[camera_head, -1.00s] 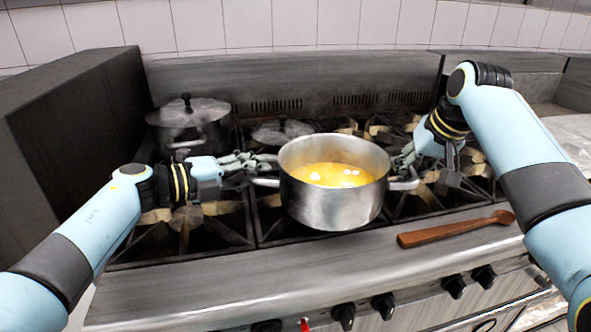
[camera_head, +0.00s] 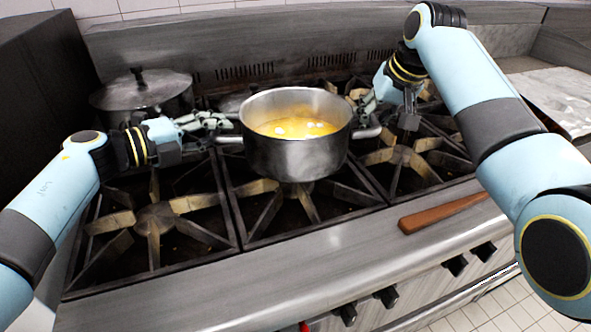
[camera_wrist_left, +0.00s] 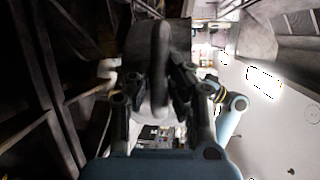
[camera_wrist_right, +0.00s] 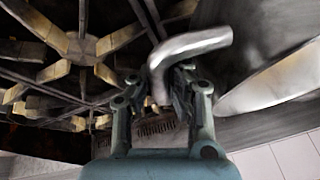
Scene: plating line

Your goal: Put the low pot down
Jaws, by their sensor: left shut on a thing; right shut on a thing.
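The low pot (camera_head: 296,158) is an open steel pot with yellow liquid in it and a handle on each side. It is upright above the middle of the stove; I cannot tell whether its base touches the grate. My left gripper (camera_head: 222,124) is shut on its left handle, which shows between the fingers in the left wrist view (camera_wrist_left: 160,70). My right gripper (camera_head: 368,118) is shut on its right handle, a bent metal bar in the right wrist view (camera_wrist_right: 190,45).
A lidded pot (camera_head: 142,98) stands at the back left. Another lid (camera_head: 236,101) is partly hidden behind the low pot. A wooden spoon (camera_head: 440,212) lies on the stove's front edge. The front left burner (camera_head: 154,217) is bare, as is the right burner (camera_head: 402,156).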

